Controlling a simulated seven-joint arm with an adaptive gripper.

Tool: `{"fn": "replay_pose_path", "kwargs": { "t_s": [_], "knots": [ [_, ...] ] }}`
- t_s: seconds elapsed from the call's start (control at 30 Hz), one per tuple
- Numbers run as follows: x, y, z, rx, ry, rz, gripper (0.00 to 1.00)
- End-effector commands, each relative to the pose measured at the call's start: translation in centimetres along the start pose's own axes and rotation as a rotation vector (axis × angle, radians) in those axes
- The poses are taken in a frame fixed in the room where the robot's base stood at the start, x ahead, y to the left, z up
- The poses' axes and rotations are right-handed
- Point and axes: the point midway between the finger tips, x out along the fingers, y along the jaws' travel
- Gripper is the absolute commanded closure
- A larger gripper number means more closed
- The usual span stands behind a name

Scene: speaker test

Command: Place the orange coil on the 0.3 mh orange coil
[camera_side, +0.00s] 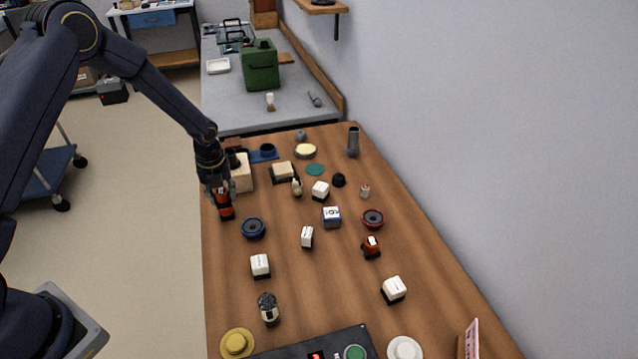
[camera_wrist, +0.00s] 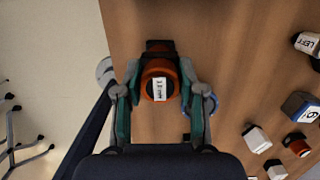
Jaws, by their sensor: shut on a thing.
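My gripper (camera_side: 222,190) is shut on an orange coil (camera_side: 225,209) near the table's left edge. In the wrist view the held coil (camera_wrist: 146,84) sits between my fingers (camera_wrist: 160,76), with dark ends and a white label whose text I cannot read surely. A second orange coil (camera_side: 371,249) with a white label and dark base stands on the right part of the table, well apart from my gripper. An orange and white thing, likely this coil, shows at the wrist view's lower right (camera_wrist: 299,148). No 0.3 mH label is legible.
A blue-rimmed speaker (camera_side: 253,229) lies just right of the held coil. A dark board (camera_side: 285,348) lies at the front. A wall borders the right side.

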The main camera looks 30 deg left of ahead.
Motion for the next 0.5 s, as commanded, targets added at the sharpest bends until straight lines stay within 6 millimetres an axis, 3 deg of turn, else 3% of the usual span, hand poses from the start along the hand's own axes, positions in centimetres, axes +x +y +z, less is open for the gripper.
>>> {"fn": "replay_pose_path", "kwargs": {
  "t_s": [0.27,0.3,0.5],
  "knots": [
    [0.2,-0.01,-0.03,0.0,0.0,0.0,0.99],
    [0.24,-0.01,-0.04,-0.001,0.0,0.0,0.59],
    [0.2,-0.01,-0.04,-0.001,0.0,-0.001,0.38]
  ]
}}
